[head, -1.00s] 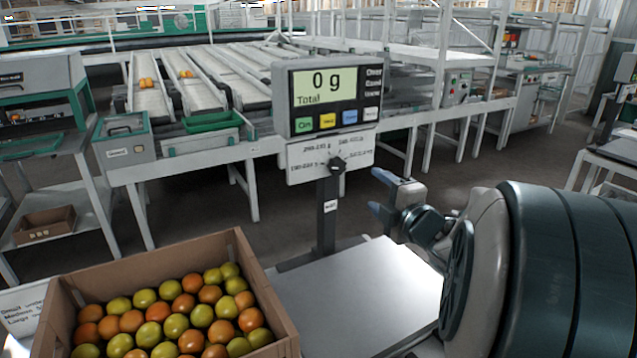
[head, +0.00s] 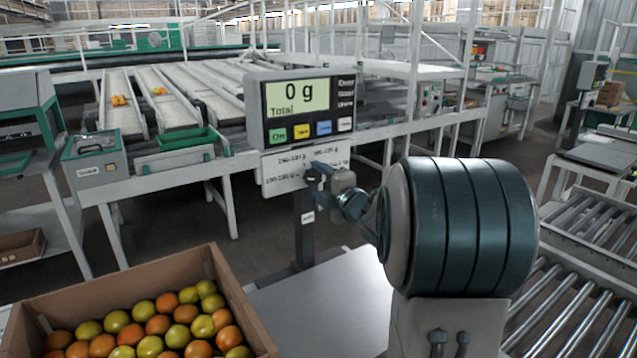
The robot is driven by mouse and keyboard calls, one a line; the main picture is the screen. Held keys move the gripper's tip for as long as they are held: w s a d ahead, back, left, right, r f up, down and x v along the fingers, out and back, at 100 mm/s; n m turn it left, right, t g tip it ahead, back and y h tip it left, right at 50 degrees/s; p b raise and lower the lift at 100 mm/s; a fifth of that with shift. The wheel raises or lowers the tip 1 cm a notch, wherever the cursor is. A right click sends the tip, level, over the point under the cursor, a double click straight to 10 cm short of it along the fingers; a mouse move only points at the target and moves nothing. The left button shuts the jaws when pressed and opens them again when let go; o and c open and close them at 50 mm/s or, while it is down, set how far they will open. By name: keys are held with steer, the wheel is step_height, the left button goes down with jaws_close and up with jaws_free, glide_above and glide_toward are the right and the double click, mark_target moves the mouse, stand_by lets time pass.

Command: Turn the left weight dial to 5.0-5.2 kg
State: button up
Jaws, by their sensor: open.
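The scale's weight dial (head: 312,178) is a small dark knob on a white plate (head: 276,178) below the display, marked with several range labels too small to read surely. My gripper (head: 319,178) is at the dial, its blue fingers open and seeming to lie around or just in front of the knob. I cannot tell whether they touch it. My gripper and wrist hide the plate's lower right part and some of the knob, so the pointer's setting is unclear. The display (head: 297,100) reads 0 g, Total.
The scale's bare metal platform (head: 325,300) lies below. A cardboard box (head: 228,290) of green and orange tomatoes stands at the lower left. Sorting lanes (head: 195,95) run behind the scale. A roller conveyor (head: 590,305) lies at the right.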

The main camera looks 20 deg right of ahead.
steer(key=shift+w, duration=0.3)
steer(key=c, duration=0.9)
steer(key=shift+c, duration=0.2)
